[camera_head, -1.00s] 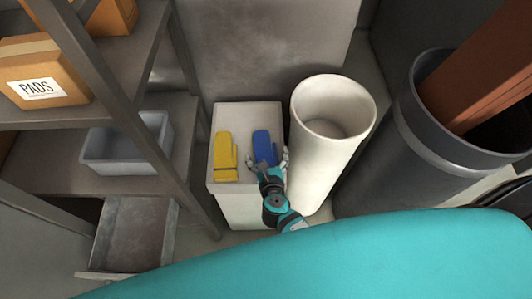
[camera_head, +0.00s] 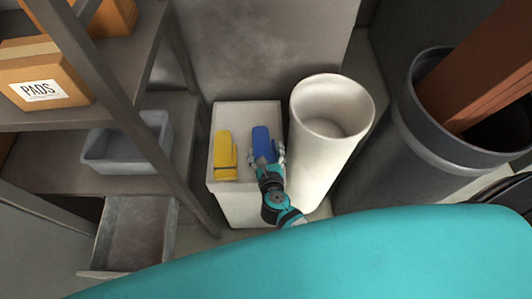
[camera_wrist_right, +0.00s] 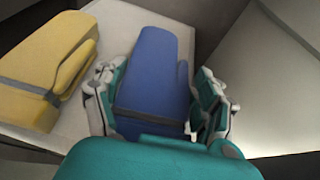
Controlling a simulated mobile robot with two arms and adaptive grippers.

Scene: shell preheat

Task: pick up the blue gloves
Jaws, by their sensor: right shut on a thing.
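The blue gloves (camera_head: 262,143) lie on top of a white box-shaped stand (camera_head: 247,112), with a dark band across them. In the right wrist view the blue gloves (camera_wrist_right: 153,70) lie between the two fingers of my right gripper (camera_wrist_right: 155,105). In the head view my right gripper (camera_head: 268,165) is at the near end of the blue gloves, its fingers on either side and shut on them. The gloves appear to rest on the stand still; any lift cannot be made out. My left gripper is not in view.
Yellow gloves (camera_head: 224,153) lie close to the left on the same stand. A tall white bin (camera_head: 318,160) stands right beside the stand. A dark grey bin (camera_head: 400,160) is farther right. Shelves with a grey tray (camera_head: 110,157) and a PADS box (camera_head: 40,80) are at left.

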